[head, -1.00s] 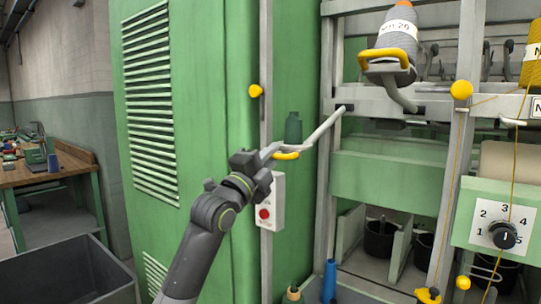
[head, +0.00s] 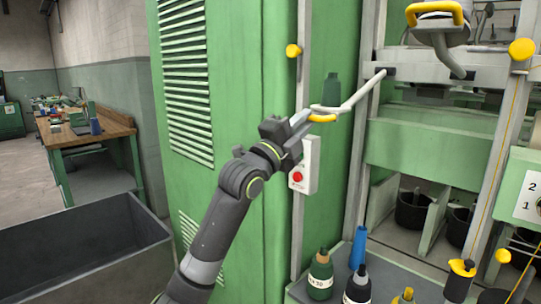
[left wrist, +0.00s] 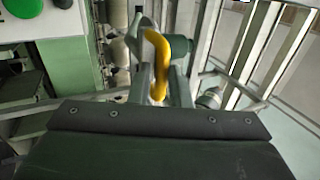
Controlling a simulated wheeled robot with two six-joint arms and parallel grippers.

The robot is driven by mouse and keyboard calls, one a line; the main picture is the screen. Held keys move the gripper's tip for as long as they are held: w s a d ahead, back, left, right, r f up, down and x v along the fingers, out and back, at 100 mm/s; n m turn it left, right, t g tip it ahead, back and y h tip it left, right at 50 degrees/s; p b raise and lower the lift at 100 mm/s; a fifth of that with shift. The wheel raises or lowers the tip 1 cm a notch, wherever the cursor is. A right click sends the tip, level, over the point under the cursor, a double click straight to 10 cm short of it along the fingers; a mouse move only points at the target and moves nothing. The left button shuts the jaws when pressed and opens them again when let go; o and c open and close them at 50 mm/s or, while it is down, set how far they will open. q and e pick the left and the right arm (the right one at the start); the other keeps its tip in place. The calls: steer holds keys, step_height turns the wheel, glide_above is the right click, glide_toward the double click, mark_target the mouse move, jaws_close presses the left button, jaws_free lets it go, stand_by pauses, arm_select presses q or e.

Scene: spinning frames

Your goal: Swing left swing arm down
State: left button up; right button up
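The left swing arm (head: 366,90) is a grey bar reaching left from the machine frame. It carries a dark green bobbin (head: 332,90) standing upright, and has a yellow handle (head: 322,118) at its outer end. My left gripper (head: 303,120) is at this handle. In the left wrist view the handle (left wrist: 160,62) passes between the two fingers (left wrist: 160,88), which look closed against its sides. The fingertips are small and partly hidden in the head view. My right gripper is not in view.
A green cabinet (head: 235,130) stands behind my left arm. A control box with a red button (head: 297,177) is just below the gripper. A grey bin (head: 80,245) and workbench (head: 90,140) are at left.

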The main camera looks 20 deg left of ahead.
arm_select(q)
steer(key=b+v, duration=0.2)
steer(key=v, duration=1.3)
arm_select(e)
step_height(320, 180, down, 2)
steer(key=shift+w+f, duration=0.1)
arm_select(q)
steer(key=shift+f, duration=0.1)
